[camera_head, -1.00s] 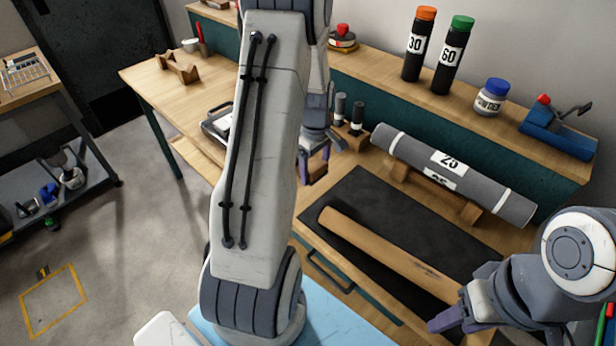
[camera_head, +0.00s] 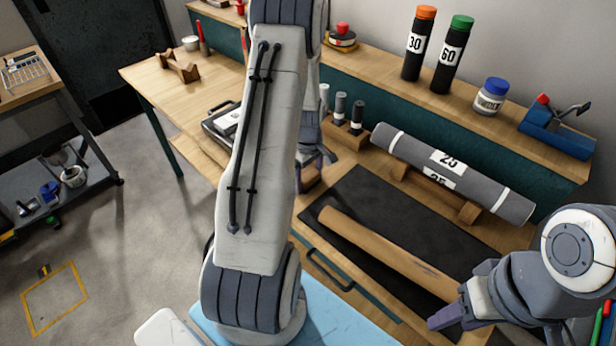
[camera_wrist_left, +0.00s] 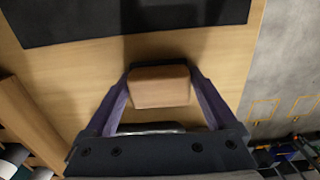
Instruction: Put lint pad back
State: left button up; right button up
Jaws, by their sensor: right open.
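I take the small wooden-brown block as the lint pad (camera_head: 311,178). In the left wrist view this block (camera_wrist_left: 160,87) lies between the two purple fingers of my left gripper (camera_wrist_left: 160,75). Their tips are close to its two sides; whether they touch cannot be told. In the head view my left gripper (camera_head: 318,160) is at the block, partly hidden by my own arm. The block's underside is hidden. My right gripper (camera_head: 445,318) is open and empty at the lower right, near the end of a brown cardboard tube (camera_head: 390,250).
A dark mat (camera_head: 350,190) lies under the tube. A grey roll (camera_head: 450,170) marked 25 rests on a wooden cradle (camera_head: 430,190) behind it. Small upright cylinders (camera_head: 341,105) stand near my left gripper. A black tray (camera_head: 215,120) lies left of my arm.

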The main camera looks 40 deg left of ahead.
aim_at(309, 175)
pick_arm(q)
jog(key=shift+r, duration=0.1)
dwell(0.3)
notch_tip(309, 175, up, 12)
jog(key=d+r+m, duration=0.4)
jog(key=d+m, duration=0.2)
jog(key=d, duration=0.7)
jog(key=s+d+r+m, duration=0.2)
jog(key=s+d+m, duration=0.3)
jog(key=d, duration=0.3)
jog(key=s+d+r+m, duration=0.2)
jog(key=s+d+m, duration=0.3)
jog(key=d, duration=0.3)
jog(key=s+d+m, duration=0.4)
jog(key=s+m, duration=0.4)
jog(key=s, duration=0.3)
jog(key=shift+d+h+b, duration=0.25)
jog(key=shift+h+b, duration=0.05)
jog(key=shift+h, duration=0.1)
